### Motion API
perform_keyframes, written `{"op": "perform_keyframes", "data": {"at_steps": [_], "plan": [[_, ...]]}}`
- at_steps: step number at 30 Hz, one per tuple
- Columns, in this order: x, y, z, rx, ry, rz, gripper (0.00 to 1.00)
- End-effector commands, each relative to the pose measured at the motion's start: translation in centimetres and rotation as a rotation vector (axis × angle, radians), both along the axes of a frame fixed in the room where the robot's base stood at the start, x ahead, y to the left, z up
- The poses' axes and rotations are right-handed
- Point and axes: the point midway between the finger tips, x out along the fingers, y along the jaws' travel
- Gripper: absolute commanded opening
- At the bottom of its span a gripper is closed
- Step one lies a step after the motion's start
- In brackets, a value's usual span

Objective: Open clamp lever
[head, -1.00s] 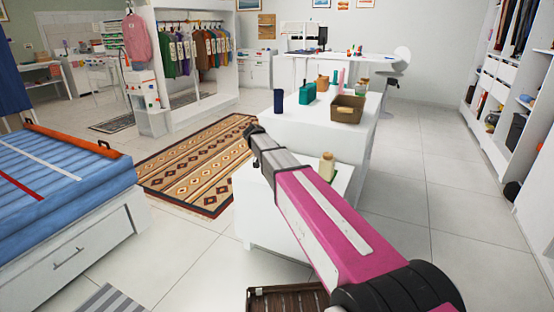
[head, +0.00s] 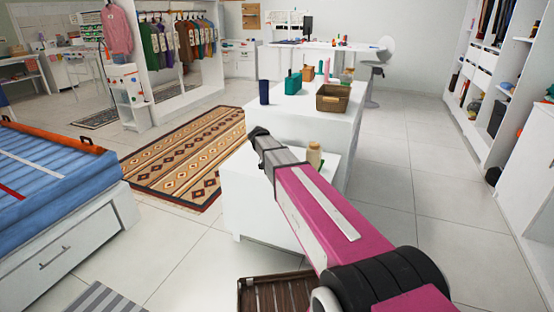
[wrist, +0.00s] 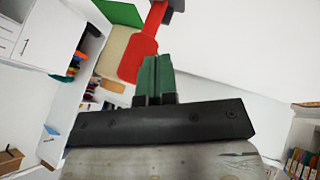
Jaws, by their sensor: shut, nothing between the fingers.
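My gripper (wrist: 155,65) shows in the wrist view as two dark green fingers shut side by side, with nothing between them. A red paddle-shaped piece (wrist: 138,58) with a narrow red stem appears just beyond and to the left of the fingertips. It may be the clamp lever, but I cannot tell for sure, nor whether the fingers touch it. A grey part (wrist: 174,5) is at the top of its stem, cut by the frame edge. In the head view my arm reaches up and left, and its fingers cannot be made out. No clamp is clear there.
A white table ahead holds a brown basket (head: 333,98), a teal container (head: 293,84) and a dark blue cup (head: 264,92). A beige spool (head: 314,155) stands near my arm. A blue bed (head: 60,175) is left, an open wardrobe (head: 495,70) right. Floor between table and wardrobe is clear.

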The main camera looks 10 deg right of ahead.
Motion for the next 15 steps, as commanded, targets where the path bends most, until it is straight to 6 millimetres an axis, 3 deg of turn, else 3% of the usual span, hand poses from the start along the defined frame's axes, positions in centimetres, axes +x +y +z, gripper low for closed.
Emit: {"op": "perform_keyframes", "data": {"at_steps": [15], "plan": [[-0.31,-0.42,0.25,0.052,-0.03,0.0,0.0]]}}
